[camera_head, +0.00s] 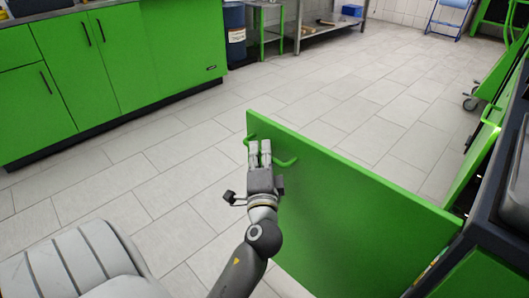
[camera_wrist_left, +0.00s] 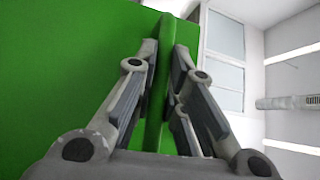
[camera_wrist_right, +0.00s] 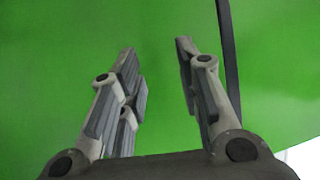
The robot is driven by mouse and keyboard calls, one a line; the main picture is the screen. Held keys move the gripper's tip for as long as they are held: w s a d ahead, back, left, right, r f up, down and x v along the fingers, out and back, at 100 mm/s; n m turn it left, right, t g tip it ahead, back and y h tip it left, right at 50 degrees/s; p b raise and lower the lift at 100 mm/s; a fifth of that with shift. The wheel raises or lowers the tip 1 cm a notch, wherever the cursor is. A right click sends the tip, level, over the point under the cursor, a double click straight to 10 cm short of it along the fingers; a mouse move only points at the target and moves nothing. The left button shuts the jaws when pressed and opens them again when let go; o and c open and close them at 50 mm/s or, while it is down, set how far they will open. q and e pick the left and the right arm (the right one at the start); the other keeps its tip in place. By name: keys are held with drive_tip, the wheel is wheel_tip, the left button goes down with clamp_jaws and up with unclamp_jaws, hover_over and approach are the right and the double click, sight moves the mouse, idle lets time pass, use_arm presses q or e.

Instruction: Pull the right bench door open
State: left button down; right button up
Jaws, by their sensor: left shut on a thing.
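The green bench door (camera_head: 345,205) stands swung well out from the bench at the right of the head view. Its green handle (camera_head: 288,162) is near the door's free edge. My left gripper (camera_head: 259,148) is shut on this handle. In the left wrist view the handle (camera_wrist_left: 166,75) runs between the two fingers, with the green door panel filling the left side. My right gripper (camera_wrist_right: 155,60) shows only in its wrist view, with its fingers apart and nothing between them, facing a green surface.
The dark-framed bench (camera_head: 476,236) is at the right edge. Green cabinets (camera_head: 130,60) with dark handles stand at the upper left. A blue drum (camera_head: 235,30) and a metal table (camera_head: 325,28) are at the back. The tiled floor between is clear.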

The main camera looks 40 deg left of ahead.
use_arm(q)
drive_tip(key=shift+w+d, duration=0.1)
drive_tip(key=c, duration=1.8)
unclamp_jaws()
drive_tip(key=shift+o, duration=0.2)
drive_tip(key=v, duration=0.7)
drive_tip(key=shift+s+d, duration=0.2)
drive_tip(key=shift+f, duration=0.1)
